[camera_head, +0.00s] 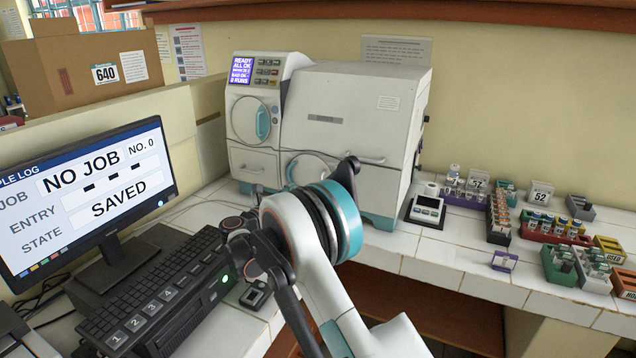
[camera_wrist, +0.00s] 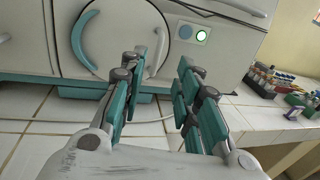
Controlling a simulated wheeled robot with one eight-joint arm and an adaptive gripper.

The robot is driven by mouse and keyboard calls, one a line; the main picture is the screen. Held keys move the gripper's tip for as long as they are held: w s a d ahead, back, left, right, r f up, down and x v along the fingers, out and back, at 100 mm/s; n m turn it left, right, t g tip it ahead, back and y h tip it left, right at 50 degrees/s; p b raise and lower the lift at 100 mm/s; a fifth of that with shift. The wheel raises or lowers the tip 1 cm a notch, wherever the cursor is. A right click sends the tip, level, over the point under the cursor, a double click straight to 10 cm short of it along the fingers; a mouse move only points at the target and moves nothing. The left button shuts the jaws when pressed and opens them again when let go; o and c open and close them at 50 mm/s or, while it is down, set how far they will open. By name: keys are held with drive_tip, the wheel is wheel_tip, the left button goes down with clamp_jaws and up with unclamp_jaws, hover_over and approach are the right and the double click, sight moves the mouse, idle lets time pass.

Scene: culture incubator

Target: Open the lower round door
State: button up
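The lower round door (camera_head: 310,166) is a pale disc low on the front of the white incubator (camera_head: 340,110). My arm hides its lower part in the head view. In the wrist view the round door (camera_wrist: 130,30) looks flush with the front and shut.
An upper round door (camera_head: 250,120) with a teal handle sits at the upper left. A lit green button (camera_wrist: 201,35) is right of the lower door. A monitor (camera_head: 95,190) and keyboard (camera_head: 155,290) stand at left. Racks of vials (camera_head: 500,215) stand at right. Tiles below the door are mostly clear.

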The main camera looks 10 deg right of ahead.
drive_tip(key=b+x, duration=0.2)
drive_tip(key=x, duration=1)
drive_tip(key=shift+c, duration=0.6)
clamp_jaws()
